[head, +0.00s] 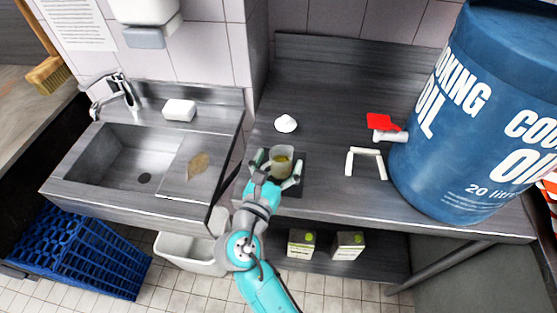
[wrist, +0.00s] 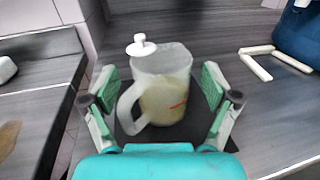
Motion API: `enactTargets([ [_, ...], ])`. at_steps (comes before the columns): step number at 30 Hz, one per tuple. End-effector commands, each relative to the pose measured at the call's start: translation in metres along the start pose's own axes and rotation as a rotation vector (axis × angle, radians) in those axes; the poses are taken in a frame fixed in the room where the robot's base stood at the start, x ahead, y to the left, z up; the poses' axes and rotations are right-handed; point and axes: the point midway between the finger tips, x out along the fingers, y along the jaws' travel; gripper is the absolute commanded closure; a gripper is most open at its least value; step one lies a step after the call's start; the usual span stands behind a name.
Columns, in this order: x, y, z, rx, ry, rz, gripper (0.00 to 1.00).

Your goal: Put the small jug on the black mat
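The small jug (head: 281,160) is translucent, with a yellowish liquid inside. In the wrist view the jug (wrist: 168,92) looks upright, with its handle to the left and a small red mark on its side. It stands on the black mat (head: 299,160), which also shows around its base in the wrist view (wrist: 198,118). My gripper (head: 277,174) is open around the jug. In the wrist view the gripper's fingers (wrist: 163,100) are on both sides, with a visible gap on the right. The handle is close to the left finger.
A small white knobbed object (head: 286,123) lies behind the jug. A white bracket-shaped handle (head: 365,158) is to the right, before a big blue oil drum (head: 450,150) with a red-handled tap (head: 383,123). A sink (head: 130,155) is left.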

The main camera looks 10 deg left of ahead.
Motion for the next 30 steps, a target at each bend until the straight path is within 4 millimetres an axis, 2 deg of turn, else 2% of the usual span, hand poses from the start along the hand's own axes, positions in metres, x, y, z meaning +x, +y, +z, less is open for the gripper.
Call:
enactTargets([
  [7,0.0,0.0,0.004,0.001,-0.001,0.0,0.13],
  [10,-0.011,0.001,0.002,0.0,0.0,0.003,0.13],
  [21,-0.082,0.001,0.002,0.0,0.0,0.006,0.13],
  [25,-0.101,0.001,0.002,0.0,0.0,0.003,0.13],
  [30,-0.116,0.0,0.003,0.0,0.0,0.002,0.13],
])
